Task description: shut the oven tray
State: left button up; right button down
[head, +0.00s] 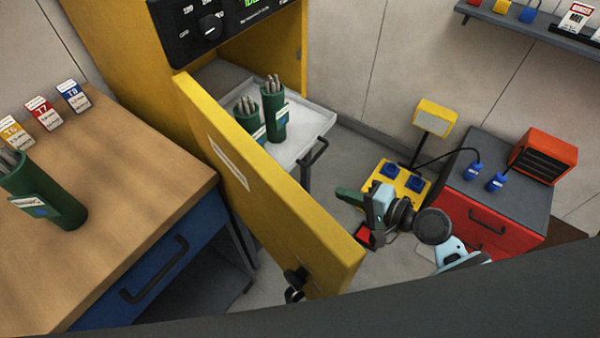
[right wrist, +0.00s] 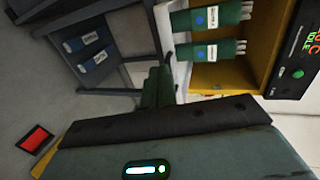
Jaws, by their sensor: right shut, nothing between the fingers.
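The oven tray (head: 318,118) is slid out of the yellow oven, level, with a dark bar handle (head: 316,152) on its front. Two green canisters (head: 275,115) full of rods stand on it, and they also show in the right wrist view (right wrist: 212,50). The yellow oven door (head: 270,190) stands open to the left of the tray. My right gripper (head: 347,197) is shut and empty, out in front of the tray and to the right of the door. In the right wrist view its green fingers (right wrist: 158,86) point toward the tray front. My left gripper is not in view.
A wooden-topped bench (head: 130,190) with another green canister (head: 42,195) stands at the left. A yellow socket box (head: 397,183) and a red cabinet (head: 485,225) with an orange unit (head: 543,157) are at the right. Floor shows between tray and socket box.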

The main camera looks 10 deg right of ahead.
aim_at(289, 170)
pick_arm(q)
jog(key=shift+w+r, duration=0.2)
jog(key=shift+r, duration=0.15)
pick_arm(e)
jog(key=x, duration=0.9)
jog(key=r+x, duration=0.1)
jog(key=x, duration=0.3)
jog(key=shift+w+a+f, duration=0.1)
jog(key=shift+w+a, duration=0.15)
jog(key=shift+w, duration=0.1)
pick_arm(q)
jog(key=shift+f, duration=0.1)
pick_arm(e)
jog(key=shift+w+a, duration=0.1)
